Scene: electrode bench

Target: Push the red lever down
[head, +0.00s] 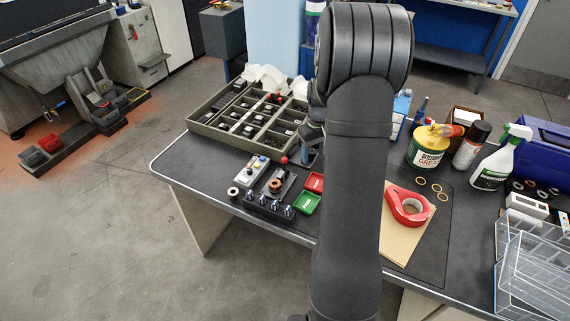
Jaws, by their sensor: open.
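A small red ball-shaped knob (284,160), which looks like the end of the red lever, shows just left of my arm, above the dark bench. The lever's shaft and base are hard to make out. My gripper (311,134) is largely hidden behind my own arm; only its dark left edge shows, a little above and right of the red knob. It is open. I cannot tell whether it touches the lever.
A compartment tray (205,127) of small parts lies behind. A grey block (250,169), a dark electrode rack (268,206), a red bin (315,182) and a green bin (306,203) stand in front.

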